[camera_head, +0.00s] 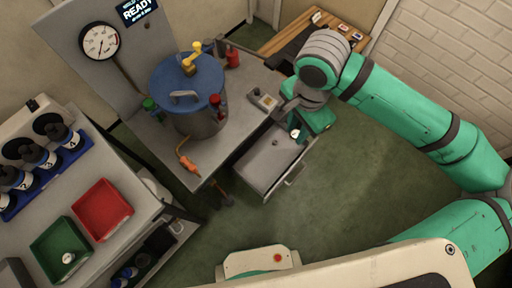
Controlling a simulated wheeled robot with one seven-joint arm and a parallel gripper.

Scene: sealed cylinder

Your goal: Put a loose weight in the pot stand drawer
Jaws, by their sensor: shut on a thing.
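The pot stand drawer (263,172) is pulled out from the grey pot stand (222,140), its handle at the front right. It looks mostly empty, with a small dark spot near its back. My gripper (301,128) is over the drawer's back right corner. It is shut on a small pale metal thing, seemingly a loose weight (295,133), mostly hidden by the hand. I cannot tell whether it touches the drawer floor. Another small silver weight (68,258) sits in the green tray (47,243) at the lower left.
A blue-lidded pot (187,92) with a yellow valve stands on the pot stand, beside a gauge (101,41). A red tray (102,209) and a blue rack (48,184) of dark-capped bottles are on the left bench. Green floor is free right of the drawer.

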